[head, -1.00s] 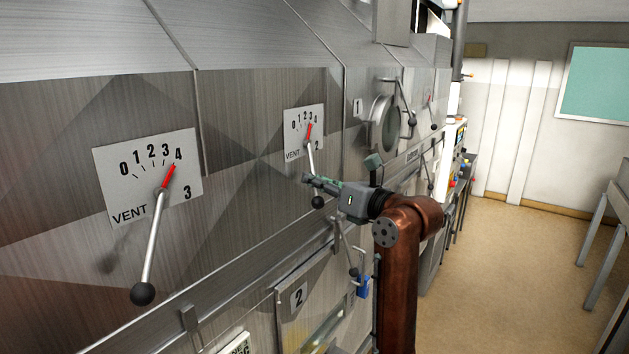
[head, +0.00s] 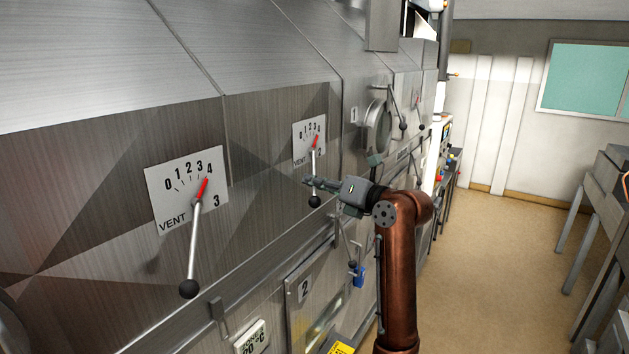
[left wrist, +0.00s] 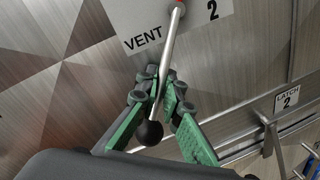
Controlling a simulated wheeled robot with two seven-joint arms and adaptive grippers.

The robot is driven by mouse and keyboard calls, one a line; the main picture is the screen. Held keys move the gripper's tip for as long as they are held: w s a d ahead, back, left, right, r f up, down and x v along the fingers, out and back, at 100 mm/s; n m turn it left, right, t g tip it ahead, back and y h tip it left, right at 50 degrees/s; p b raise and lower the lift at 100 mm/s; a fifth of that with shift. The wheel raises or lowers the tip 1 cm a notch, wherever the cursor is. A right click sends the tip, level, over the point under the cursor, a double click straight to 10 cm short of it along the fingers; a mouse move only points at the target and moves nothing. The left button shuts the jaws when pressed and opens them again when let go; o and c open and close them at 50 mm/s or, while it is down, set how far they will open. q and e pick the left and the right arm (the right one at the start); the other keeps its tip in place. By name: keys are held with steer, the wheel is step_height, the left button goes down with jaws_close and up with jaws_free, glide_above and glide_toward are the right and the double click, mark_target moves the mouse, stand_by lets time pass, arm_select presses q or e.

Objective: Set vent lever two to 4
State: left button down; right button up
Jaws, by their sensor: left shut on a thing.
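Vent lever two (head: 314,172) is a metal rod with a black knob and a red pointer, below the VENT 2 dial plate (head: 300,152). Its red pointer is towards the high end of the scale, near 3 to 4; the small digits do not show exactly which. My left gripper (head: 308,182) is shut on the rod just above the knob. In the left wrist view, the green-padded fingers (left wrist: 160,103) lie on both sides of the rod, with the black knob (left wrist: 150,133) between them. The wrist view cuts off the scale. My right gripper is out of view.
The VENT 3 plate (head: 180,215) with its own lever (head: 192,245) is nearer on the left, its pointer near 4. A latch lever (head: 351,250) sits below right of my gripper. A round port (head: 378,125) is farther along. Open floor (head: 490,270) lies to the right.

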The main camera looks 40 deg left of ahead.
arm_select(q)
steer(key=shift+r, duration=0.1)
steer(key=c, duration=2.6)
jaws_free()
steer(key=shift+o, duration=1.1)
steer(key=o, duration=0.3)
steer(key=shift+d, duration=0.2)
steer(key=s+d, duration=0.1)
steer(key=d, duration=1)
steer(key=shift+s+d+r, duration=0.35)
steer(key=shift+s, duration=0.05)
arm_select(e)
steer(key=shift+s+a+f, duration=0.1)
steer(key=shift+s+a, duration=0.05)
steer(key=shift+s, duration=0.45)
